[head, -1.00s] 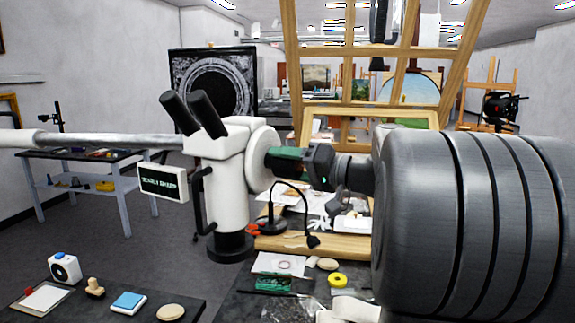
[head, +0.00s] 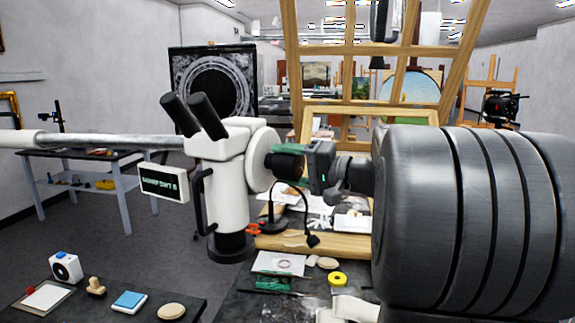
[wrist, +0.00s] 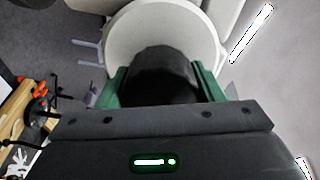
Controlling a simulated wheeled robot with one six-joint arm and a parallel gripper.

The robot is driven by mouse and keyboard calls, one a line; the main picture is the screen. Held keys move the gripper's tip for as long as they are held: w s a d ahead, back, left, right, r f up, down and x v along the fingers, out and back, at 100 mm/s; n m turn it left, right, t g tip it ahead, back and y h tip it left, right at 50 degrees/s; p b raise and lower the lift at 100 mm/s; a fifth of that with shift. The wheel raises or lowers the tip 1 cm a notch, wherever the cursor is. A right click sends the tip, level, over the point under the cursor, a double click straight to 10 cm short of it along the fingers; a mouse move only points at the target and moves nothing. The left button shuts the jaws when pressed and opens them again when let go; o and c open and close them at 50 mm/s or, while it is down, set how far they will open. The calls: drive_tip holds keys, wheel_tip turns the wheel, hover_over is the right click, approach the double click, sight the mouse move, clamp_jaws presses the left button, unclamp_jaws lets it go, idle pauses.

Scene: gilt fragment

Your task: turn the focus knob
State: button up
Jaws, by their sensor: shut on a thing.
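The white microscope (head: 226,175) stands upright left of centre in the head view, with two black eyepieces (head: 193,115) slanting up to the left. The black focus knob (wrist: 160,82) sticks out from a round white disc (head: 263,160) on its right side. My gripper (wrist: 161,84) is shut on the knob, with one green finger on each side of it in the wrist view. In the head view my gripper (head: 287,163) reaches the knob from the right. A small dark sign (head: 164,183) with pale lettering hangs left of the microscope; its lettering is hard to read.
A dark bench (head: 240,303) in front holds paper, a yellow ring (head: 337,279) and small tools. A thin black gooseneck (head: 300,200) curves below my gripper. A wooden frame (head: 442,70) rises behind. Bare floor (head: 110,235) lies to the left.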

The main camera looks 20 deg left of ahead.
drive_tip(key=o, duration=1)
drive_tip(key=d+b, duration=0.1)
drive_tip(key=d, duration=0.6)
drive_tip(key=d+b, duration=0.2)
drive_tip(key=d, duration=0.4)
drive_tip(key=shift+s+d, duration=0.2)
drive_tip(key=shift+d, duration=0.2)
idle(0.7)
